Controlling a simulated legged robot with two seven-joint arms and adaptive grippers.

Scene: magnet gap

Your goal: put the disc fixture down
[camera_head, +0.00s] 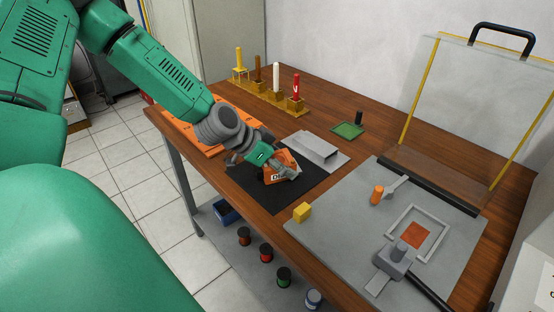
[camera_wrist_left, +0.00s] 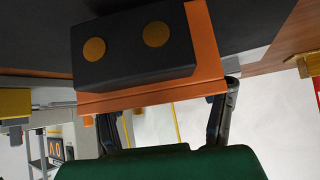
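The disc fixture (camera_head: 284,166) is an orange piece with a dark label. It is in my left gripper (camera_head: 270,168), over the black mat (camera_head: 258,198) near the table's front left edge. In the left wrist view it shows as an orange plate (camera_wrist_left: 150,99) with a dark block (camera_wrist_left: 130,52) bearing two orange round spots. The two fingers (camera_wrist_left: 168,120) of my left gripper meet the plate at its two sides. The fingertips are partly hidden behind it. Whether the fixture touches the mat I cannot tell. My right gripper is not in view.
A grey plate (camera_head: 316,150) lies behind the mat. A rack (camera_head: 262,97) with upright tools stands at the back left. A clear guard (camera_head: 470,110) stands right.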

